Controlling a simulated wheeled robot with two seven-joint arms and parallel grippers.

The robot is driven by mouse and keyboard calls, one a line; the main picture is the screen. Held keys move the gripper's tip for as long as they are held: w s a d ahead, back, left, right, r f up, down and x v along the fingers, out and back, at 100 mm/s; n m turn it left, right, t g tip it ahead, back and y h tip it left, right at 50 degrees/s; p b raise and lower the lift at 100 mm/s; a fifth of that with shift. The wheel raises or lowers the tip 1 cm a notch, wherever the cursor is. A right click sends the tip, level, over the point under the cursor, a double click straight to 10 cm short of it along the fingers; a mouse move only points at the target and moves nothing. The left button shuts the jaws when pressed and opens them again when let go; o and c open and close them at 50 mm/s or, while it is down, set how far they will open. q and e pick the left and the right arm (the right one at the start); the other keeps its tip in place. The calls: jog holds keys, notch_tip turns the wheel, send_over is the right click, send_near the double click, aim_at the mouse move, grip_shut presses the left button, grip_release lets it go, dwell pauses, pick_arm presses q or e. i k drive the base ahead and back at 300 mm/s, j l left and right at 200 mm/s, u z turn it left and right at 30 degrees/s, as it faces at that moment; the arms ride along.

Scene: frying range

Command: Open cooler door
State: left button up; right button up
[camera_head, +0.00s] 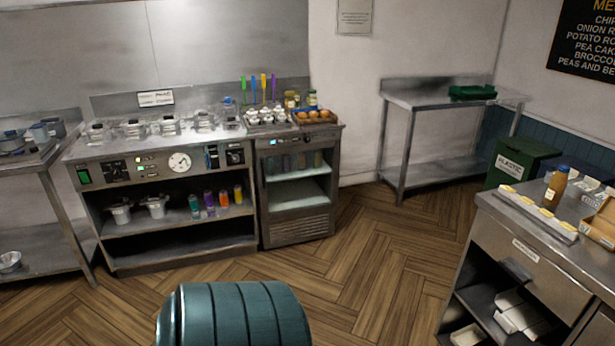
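The cooler (297,231) is a small dark metal cabinet at the right end of the back counter, in the head view. Its front shows lit shelves with several bottles inside, a small blue display at the upper left and a slatted grille at the bottom. The door looks shut, with the shelves seen through its glass, but the glass and handle are too small to make out clearly. Neither of my grippers is in view.
A teal ribbed cylinder (233,315) stands in the bottom foreground; I cannot tell what it is. An egg tray (334,120) sits above the cooler. A steel counter (527,251) is at the right. The wooden floor (370,255) before the cooler is clear.

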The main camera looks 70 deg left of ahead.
aim_at(336, 144)
jog(key=u, duration=2.35)
jog(key=i+j, duration=0.3)
jog(key=i, duration=0.2)
jog(key=i+j, duration=0.3)
jog(key=i, duration=0.2)
jog(key=i+j, duration=0.25)
jog(key=i, duration=0.2)
jog(key=i+j, duration=0.3)
jog(key=i, duration=0.2)
jog(key=i+j, duration=0.3)
jog(key=i, duration=0.2)
jog(key=i+j, duration=0.3)
jog(key=i, duration=0.2)
jog(key=k+l+z, duration=0.25)
jog(key=l, duration=0.2)
